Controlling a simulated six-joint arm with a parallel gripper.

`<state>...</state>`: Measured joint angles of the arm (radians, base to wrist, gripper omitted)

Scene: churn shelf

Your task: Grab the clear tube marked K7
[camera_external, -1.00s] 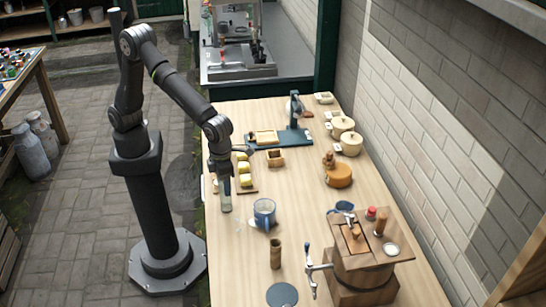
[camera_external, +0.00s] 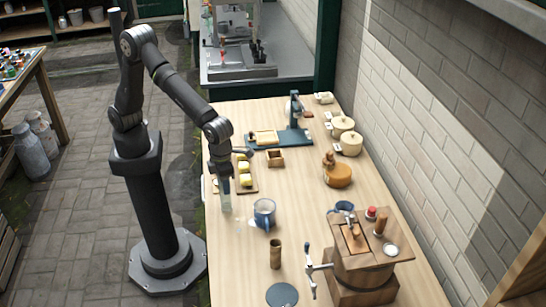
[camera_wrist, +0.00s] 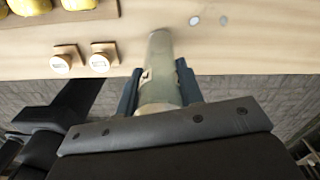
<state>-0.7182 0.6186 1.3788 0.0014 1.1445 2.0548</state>
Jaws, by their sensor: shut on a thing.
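A clear, pale greenish tube (camera_wrist: 160,65) stands between the two dark fingers of my gripper (camera_wrist: 160,92) in the wrist view. My gripper is shut on it. In the outside view my gripper (camera_external: 225,190) is at the left edge of the wooden table, pointing down, with the tube (camera_external: 226,203) below it. I cannot read a K7 mark on the tube. Whether its lower end touches the table is unclear.
A tray with yellow pieces (camera_external: 245,181) lies just right of my gripper. A blue mug (camera_external: 264,214) stands to the front right. A wooden cylinder (camera_external: 276,254) and a wooden churn (camera_external: 362,262) stand nearer the camera. Two small round-topped pieces (camera_wrist: 80,60) show left of the tube.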

